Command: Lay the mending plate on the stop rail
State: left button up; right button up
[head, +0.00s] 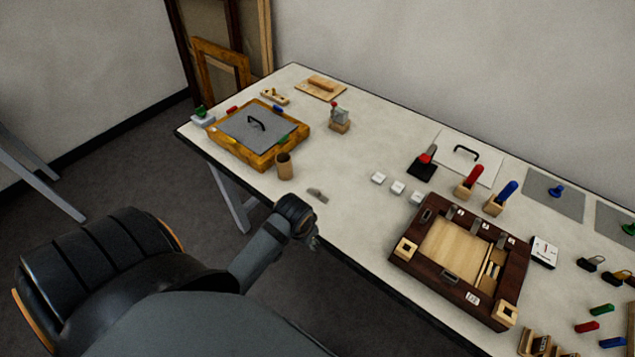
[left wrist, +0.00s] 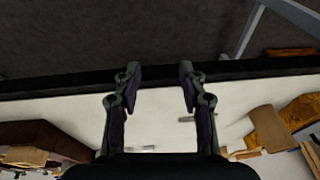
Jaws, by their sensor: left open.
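A small grey metal piece (head: 317,195), likely the mending plate, lies flat near the table's front edge. In the left wrist view, a thin grey piece (left wrist: 187,119) shows near the right finger and seems to be the same one. My left gripper (head: 313,241) is at the table's front edge, a little in front of the piece and apart from it. In the left wrist view the gripper (left wrist: 158,75) is open, with nothing between its fingers. I cannot tell which part is the stop rail; a dark wooden frame (head: 408,252) with light strips inside stands to the right. My right gripper is not in view.
White blocks (head: 397,187), a black-based red-knobbed tool (head: 423,165) and red and blue handles (head: 507,191) stand behind the dark frame.

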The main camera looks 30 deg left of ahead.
pick_arm(q)
jog(key=shift+g, duration=0.7)
jog(key=w+a+r, duration=0.1)
jog(key=w, duration=0.2)
jog(key=w+a+r, duration=0.1)
jog(key=w, duration=0.1)
jog(key=w+a+r, duration=0.1)
jog(key=w+r, duration=0.1)
jog(key=w, duration=0.1)
jog(key=shift+w, duration=0.35)
jog(key=w+a+r+g, duration=0.1)
jog(key=w+a+r, duration=0.3)
jog(key=w+r, duration=0.3)
jog(key=b, duration=0.5)
send_over(317, 192)
jog(key=shift+h, duration=0.4)
notch_tip(317, 192, down, 5)
jog(key=shift+s+r, duration=0.1)
jog(key=shift+f, duration=0.4)
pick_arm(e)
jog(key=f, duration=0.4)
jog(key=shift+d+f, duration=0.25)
